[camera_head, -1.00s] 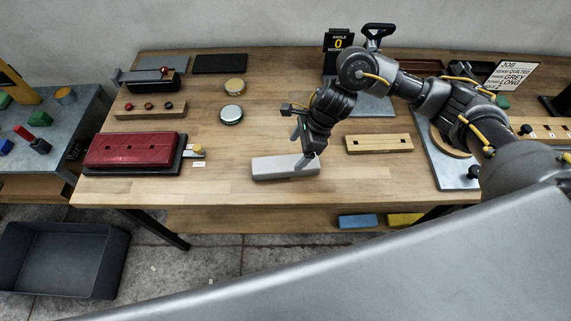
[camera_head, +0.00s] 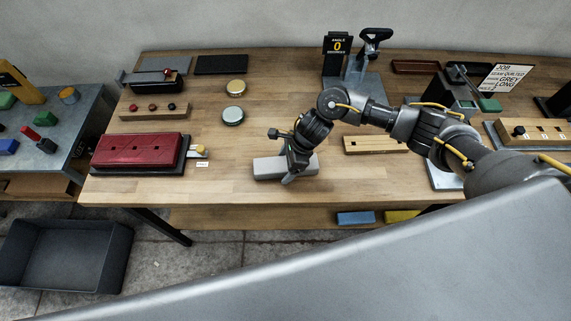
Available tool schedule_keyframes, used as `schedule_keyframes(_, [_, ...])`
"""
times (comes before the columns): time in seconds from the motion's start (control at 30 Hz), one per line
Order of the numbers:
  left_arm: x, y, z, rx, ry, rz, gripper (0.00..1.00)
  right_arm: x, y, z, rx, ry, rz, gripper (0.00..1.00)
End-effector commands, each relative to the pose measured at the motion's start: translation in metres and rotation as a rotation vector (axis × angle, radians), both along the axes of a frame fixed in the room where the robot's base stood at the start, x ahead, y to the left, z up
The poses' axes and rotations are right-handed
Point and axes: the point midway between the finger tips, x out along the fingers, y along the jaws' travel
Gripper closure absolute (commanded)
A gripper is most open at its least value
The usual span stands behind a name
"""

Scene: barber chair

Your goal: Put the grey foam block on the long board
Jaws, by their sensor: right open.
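The grey foam block (camera_head: 268,169) lies on the wooden workbench near its front edge, left of my right arm. My right gripper (camera_head: 292,174) is open, pointing down at the block's right half; its fingers hide part of the block. I cannot tell whether they touch it. A pale wooden board with small dark holes (camera_head: 368,145) lies to the right of the block, partly behind my arm; it may be the long board, and its top looks bare. My left gripper is not in view.
A red quilted pad (camera_head: 138,152) on a dark base lies left of the block. Two round tins, one gold (camera_head: 236,87) and one pale (camera_head: 233,115), stand behind it. A clamp stand (camera_head: 358,70) and a job sign (camera_head: 508,78) stand farther back.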

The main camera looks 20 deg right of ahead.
Motion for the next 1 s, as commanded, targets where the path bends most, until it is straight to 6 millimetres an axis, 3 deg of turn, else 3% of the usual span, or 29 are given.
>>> schedule_keyframes(0.07, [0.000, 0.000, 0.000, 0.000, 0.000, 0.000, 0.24, 0.000, 0.000, 0.000, 0.000, 0.000, 0.000, 0.20])
schedule_keyframes(0.43, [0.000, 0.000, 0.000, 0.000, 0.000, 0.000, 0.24, 0.000, 0.000, 0.000, 0.000, 0.000, 0.000, 0.67])
schedule_keyframes(0.77, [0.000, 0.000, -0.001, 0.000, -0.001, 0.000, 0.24, 0.001, 0.000, 0.003, 0.000, 0.000, 0.001, 0.68])
schedule_keyframes(1.0, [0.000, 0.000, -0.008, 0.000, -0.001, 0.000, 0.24, 0.002, -0.001, 0.032, 0.000, -0.007, 0.004, 0.68])
